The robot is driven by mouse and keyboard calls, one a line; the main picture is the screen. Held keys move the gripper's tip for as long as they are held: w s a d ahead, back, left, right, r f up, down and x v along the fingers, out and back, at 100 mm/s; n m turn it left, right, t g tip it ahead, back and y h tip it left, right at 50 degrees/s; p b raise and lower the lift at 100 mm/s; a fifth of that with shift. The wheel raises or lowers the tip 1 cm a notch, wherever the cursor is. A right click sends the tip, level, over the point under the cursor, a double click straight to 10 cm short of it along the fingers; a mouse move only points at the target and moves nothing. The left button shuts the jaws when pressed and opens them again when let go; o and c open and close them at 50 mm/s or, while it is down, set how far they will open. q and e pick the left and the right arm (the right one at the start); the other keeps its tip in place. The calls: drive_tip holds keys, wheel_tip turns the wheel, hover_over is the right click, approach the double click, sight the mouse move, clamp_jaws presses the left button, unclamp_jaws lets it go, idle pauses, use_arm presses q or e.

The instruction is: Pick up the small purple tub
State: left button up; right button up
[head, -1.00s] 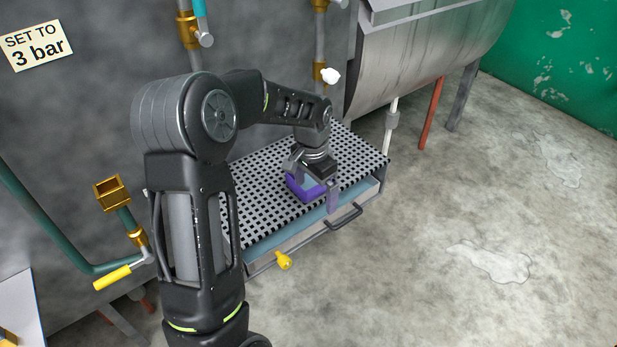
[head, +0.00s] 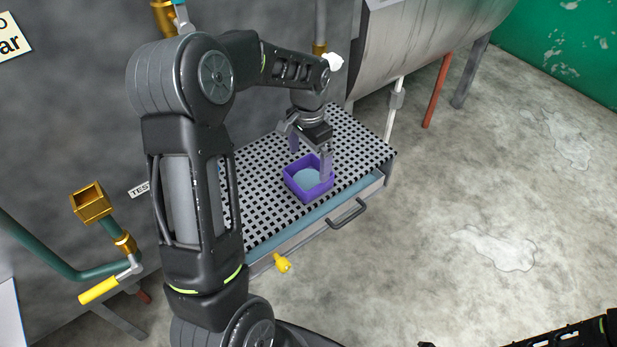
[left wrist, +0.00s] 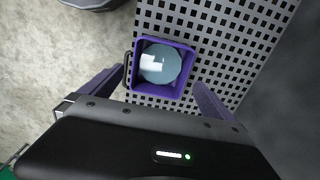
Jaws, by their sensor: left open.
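The small purple tub (head: 318,193) is a square, open-topped box standing upright on the perforated grate. A pale blue-grey round surface (head: 307,179) shows inside it. In the left wrist view the tub (left wrist: 161,93) is just ahead of the fingers, with a dark loop at its left side. My left gripper (head: 310,164) is open and empty above the tub, one finger toward its far left side and one over its right side. In the left wrist view its fingers (left wrist: 155,92) are spread wider than the tub. My right gripper is not clearly visible.
The black-and-white grate (head: 262,183) tops a box with a dark handle (head: 347,213) and a yellow knob (head: 283,263). A large metal drum (head: 425,50) is behind it. A brass funnel (head: 91,202) and yellow-handled valve (head: 98,290) are at left. Floor at right is open.

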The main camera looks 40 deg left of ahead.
sight(309, 184)
use_arm(q)
drive_tip(key=shift+f, duration=1.15)
drive_tip(key=shift+f+p, duration=0.75)
drive_tip(key=shift+f, duration=1.9)
drive_tip(key=c, duration=1.1)
drive_tip(key=shift+r, duration=0.15)
drive_tip(key=shift+c, duration=0.2)
wheel_tip(309, 184, up, 10)
drive_tip(key=b, duration=0.1)
